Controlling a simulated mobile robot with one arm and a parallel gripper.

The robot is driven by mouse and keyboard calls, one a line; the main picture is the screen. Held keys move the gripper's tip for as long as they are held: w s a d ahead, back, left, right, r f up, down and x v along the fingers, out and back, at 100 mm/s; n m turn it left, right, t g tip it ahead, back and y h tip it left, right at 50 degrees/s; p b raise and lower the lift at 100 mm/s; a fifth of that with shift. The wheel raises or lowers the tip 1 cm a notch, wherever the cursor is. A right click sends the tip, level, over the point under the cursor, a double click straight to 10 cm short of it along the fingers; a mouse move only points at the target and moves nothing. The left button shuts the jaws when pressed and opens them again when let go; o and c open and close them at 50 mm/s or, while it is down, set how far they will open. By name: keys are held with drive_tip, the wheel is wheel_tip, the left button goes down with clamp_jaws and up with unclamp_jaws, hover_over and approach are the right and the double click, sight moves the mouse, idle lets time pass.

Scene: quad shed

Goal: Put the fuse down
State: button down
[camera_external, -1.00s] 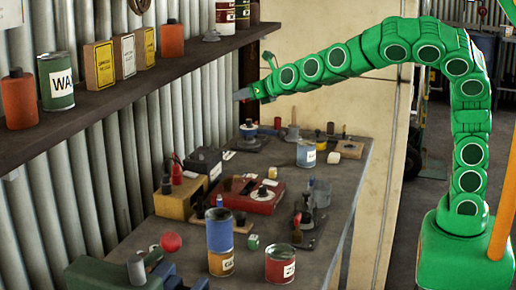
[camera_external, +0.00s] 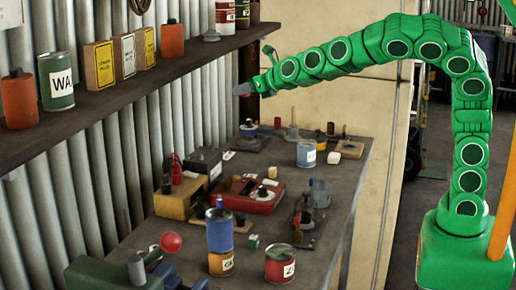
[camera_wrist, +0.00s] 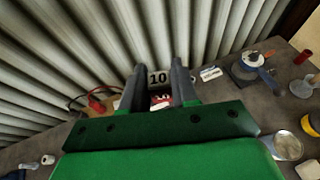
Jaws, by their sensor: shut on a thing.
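My gripper (camera_wrist: 160,75) has its two dark fingers around a small pale piece marked "10" (camera_wrist: 157,78), which I take to be the fuse. The gripper is shut on it. In the external view my gripper (camera_external: 241,89) is at the end of the green arm, close to the corrugated wall and above the far end of the bench. The fuse is too small to make out there. A red and white thing (camera_wrist: 161,100) shows between the fingers in the wrist view, partly hidden by them.
The grey bench (camera_external: 318,240) holds a red box (camera_external: 262,198), a yellow box (camera_external: 176,200), a blue tin (camera_external: 306,153) and several small parts. A dark shelf (camera_external: 120,85) with tins runs along the wall at left. Bare bench shows along its right edge.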

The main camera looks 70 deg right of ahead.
drive_tip(key=shift+f, duration=0.3)
drive_tip(key=s+d+f+n+y, duration=0.1)
drive_tip(key=s+f+n+y, duration=0.3)
drive_tip(key=f+n+y, duration=0.3)
drive_tip(key=shift+s+f+n+y, duration=0.15)
drive_tip(key=shift+f+n+y, duration=0.15)
drive_tip(key=shift+f+y, duration=0.4)
idle(1.4)
drive_tip(key=shift+s+r+n+g+y, duration=0.25)
drive_tip(key=shift+s+n+g+y, duration=0.3)
drive_tip(key=shift+n+y, duration=0.3)
